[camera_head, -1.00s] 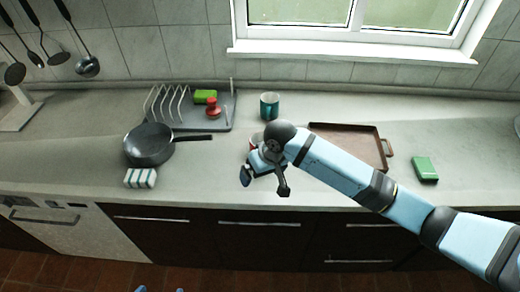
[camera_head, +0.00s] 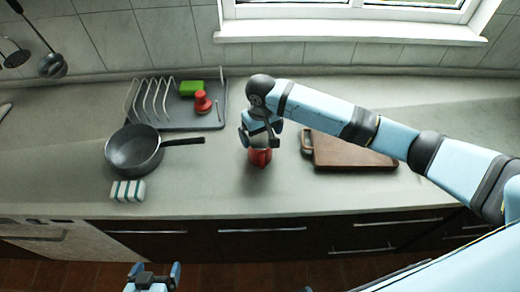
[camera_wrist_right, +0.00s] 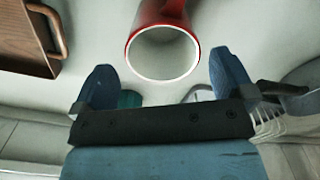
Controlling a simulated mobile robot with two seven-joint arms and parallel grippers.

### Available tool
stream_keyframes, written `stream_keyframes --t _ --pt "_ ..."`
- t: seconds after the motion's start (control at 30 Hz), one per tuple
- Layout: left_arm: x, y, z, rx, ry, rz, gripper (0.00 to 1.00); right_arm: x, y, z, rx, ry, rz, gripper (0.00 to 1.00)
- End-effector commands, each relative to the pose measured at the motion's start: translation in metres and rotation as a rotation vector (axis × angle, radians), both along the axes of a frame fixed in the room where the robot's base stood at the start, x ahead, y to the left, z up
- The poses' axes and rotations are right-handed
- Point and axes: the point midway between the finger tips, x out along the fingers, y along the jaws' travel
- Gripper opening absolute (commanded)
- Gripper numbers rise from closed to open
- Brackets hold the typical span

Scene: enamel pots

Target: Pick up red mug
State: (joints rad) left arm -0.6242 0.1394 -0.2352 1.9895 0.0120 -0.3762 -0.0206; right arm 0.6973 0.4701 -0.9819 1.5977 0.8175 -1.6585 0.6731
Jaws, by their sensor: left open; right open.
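The red mug (camera_head: 261,158) stands on the counter below my right gripper (camera_head: 261,138), which hides its upper part in the head view. In the right wrist view the red mug (camera_wrist_right: 160,13) shows its white rim and open mouth toward the camera. The rim appears between the two spread fingertips of my right gripper (camera_wrist_right: 163,75), with a gap on each side; I cannot tell how deep it sits between them. My right gripper is open and empty. My left gripper (camera_head: 154,269) is open and empty at the bottom of the head view, in front of the cabinets.
A brown tray (camera_head: 350,156) lies right of the mug, partly behind my right arm. A black pan (camera_head: 134,150), a striped sponge (camera_head: 128,191) and a dish rack (camera_head: 176,124) with a red object (camera_head: 203,103) and green sponge (camera_head: 192,88) are left.

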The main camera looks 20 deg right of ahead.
Motion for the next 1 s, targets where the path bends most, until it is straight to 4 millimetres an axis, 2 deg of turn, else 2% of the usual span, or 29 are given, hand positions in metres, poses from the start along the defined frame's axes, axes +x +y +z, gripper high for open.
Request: stream_keyframes --t 0.1,0.27,0.53,0.83,0.87,1.0 --pt "0.003 0.000 0.003 0.000 -0.006 0.000 0.94 0.000 0.000 -0.013 0.000 0.001 0.000 1.00" --pt "0.008 0.001 0.007 0.001 -0.015 0.001 0.94 -0.001 0.001 -0.023 0.001 0.001 0.001 1.00" --pt "0.008 0.004 0.015 0.003 -0.020 0.008 0.94 -0.003 0.002 -0.061 0.000 0.001 0.001 1.00" --pt "0.007 0.004 0.014 0.003 -0.017 0.008 0.94 -0.003 0.002 -0.069 0.000 -0.002 0.002 1.00" --pt "0.007 0.004 0.014 0.003 -0.017 0.008 0.94 -0.003 0.002 -0.069 0.000 -0.002 0.002 0.98" --pt "0.006 0.003 0.013 0.002 -0.014 0.007 0.94 -0.003 0.002 -0.069 0.001 -0.002 0.002 0.66"
